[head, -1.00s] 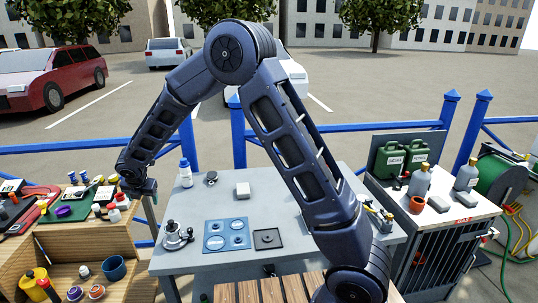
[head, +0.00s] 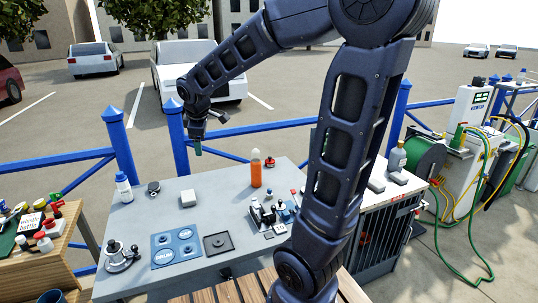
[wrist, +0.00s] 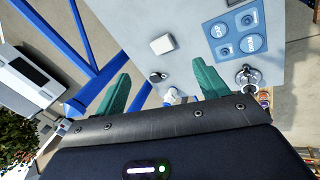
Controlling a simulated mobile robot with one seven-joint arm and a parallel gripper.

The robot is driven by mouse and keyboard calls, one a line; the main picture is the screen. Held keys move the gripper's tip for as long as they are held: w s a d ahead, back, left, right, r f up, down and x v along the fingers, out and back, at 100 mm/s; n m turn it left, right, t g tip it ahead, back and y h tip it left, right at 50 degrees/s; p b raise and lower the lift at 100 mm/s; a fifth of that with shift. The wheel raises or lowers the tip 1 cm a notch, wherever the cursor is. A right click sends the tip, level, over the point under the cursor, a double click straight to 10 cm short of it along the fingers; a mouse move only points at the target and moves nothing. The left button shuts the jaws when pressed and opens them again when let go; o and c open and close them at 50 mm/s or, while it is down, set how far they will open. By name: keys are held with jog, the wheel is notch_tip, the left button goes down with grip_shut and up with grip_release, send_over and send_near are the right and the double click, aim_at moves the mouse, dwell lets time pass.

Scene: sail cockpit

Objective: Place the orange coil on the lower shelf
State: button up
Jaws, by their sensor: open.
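I cannot make out an orange coil in either current view. My gripper (head: 207,135) is raised beyond the back edge of the grey table in the head view. In the wrist view its two green fingers (wrist: 160,85) are spread wide with nothing held between them. A wooden bench (head: 72,235) is cut off at the left of the head view, so its lower shelf is mostly out of frame. A grille-fronted cabinet (head: 392,222) at right is partly hidden behind my arm. Something orange-red shows dimly behind its bars.
The grey table (head: 140,215) holds an orange bottle (head: 256,170), a white block (head: 188,199), a white bottle (head: 124,187), a blue plate (head: 175,247) and a black tray (head: 217,244). A blue fence (head: 60,166) runs behind. A hose reel (head: 425,160) stands at right.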

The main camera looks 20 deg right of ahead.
jog(key=s+d+m, duration=1.4)
jog(key=s+d, duration=0.2)
jog(key=s, duration=0.3)
jog(key=shift+s+d+r, duration=0.15)
jog(key=shift+s+d, duration=0.15)
jog(key=shift+s, duration=0.05)
